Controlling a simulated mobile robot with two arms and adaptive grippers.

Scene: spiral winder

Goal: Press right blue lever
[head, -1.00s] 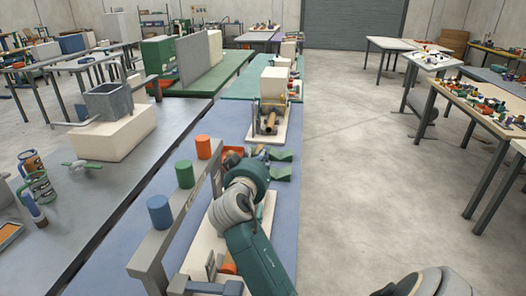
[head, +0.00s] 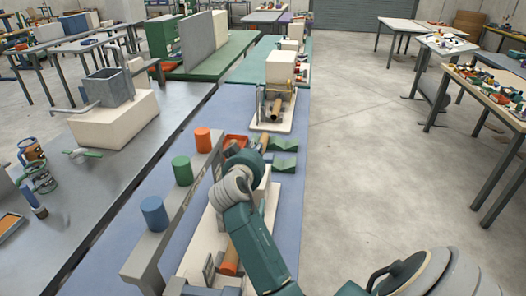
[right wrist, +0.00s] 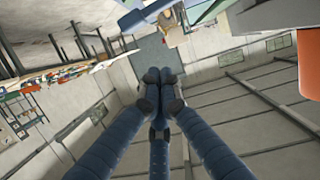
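I cannot clearly make out a blue lever. A blue-grey bar (head: 205,291) shows at the bottom edge of the head view, by the near machine's pale base (head: 198,256). My right gripper (head: 236,152) is over the far end of this machine, beside the post row; my own wrist hides most of it. In the right wrist view its dark blue fingers (right wrist: 160,78) are drawn together at the tips, with nothing seen between them. My left gripper is in neither view.
Another machine (head: 290,72) stands farther along the blue table (head: 190,135). The floor (head: 360,150) to the right is open.

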